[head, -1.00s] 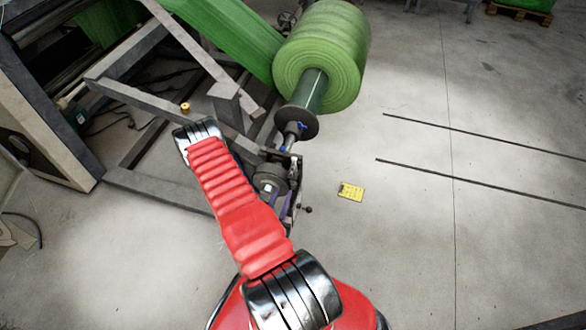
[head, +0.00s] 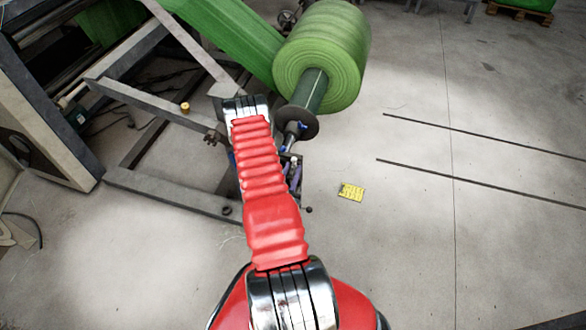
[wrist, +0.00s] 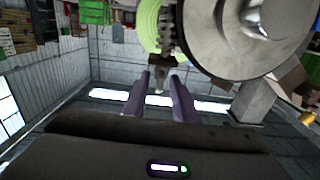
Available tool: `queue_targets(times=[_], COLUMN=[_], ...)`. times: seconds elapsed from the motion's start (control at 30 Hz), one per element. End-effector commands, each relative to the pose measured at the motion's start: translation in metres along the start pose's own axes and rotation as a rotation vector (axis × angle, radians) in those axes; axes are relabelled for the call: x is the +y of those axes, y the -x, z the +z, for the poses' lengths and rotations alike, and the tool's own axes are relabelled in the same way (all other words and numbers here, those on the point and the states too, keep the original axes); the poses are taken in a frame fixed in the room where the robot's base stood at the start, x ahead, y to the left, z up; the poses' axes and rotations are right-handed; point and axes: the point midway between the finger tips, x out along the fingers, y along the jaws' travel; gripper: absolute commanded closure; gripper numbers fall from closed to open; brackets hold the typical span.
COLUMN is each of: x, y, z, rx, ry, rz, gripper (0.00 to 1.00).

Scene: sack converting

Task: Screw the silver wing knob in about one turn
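My gripper shows in the wrist view (wrist: 159,84) as two purple fingers standing apart, with bright background visible between them. A small grey piece (wrist: 158,74) shows between the fingertips; it may be the silver wing knob, but it is too small to be sure. I see no finger closed on it. In the head view my red and chrome arm hides most of the gripper, and only a bit of purple shows right of the arm, at the roll stand. The knob cannot be made out clearly there.
A green film roll (head: 322,60) sits on a shaft with a dark collar (head: 298,122). A large grey disc (wrist: 245,35) is close at upper right in the wrist view. Grey frame beams (head: 165,193) stand at left. A yellow card (head: 351,191) lies on open floor at right.

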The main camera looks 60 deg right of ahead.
Motion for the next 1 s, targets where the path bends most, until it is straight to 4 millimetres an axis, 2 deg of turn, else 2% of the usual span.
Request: queue_targets(times=[0.13, 0.43, 0.8, 0.87, 0.9, 1.0], x=[0.0, 0.0, -0.001, -0.001, 0.002, 0.0], y=[-0.01, -0.011, -0.011, -0.011, -0.019, -0.013], z=[0.0, 0.0, 0.0, 0.0, -0.001, 0.0], rx=[0.001, 0.0, 0.0, 0.0, 0.003, 0.001], ry=[0.0, 0.001, 0.0, 0.0, -0.002, -0.001], rz=[0.0, -0.001, -0.002, -0.002, 0.001, -0.001], gripper=[0.74, 0.75, 1.0, 1.0, 1.0, 1.0])
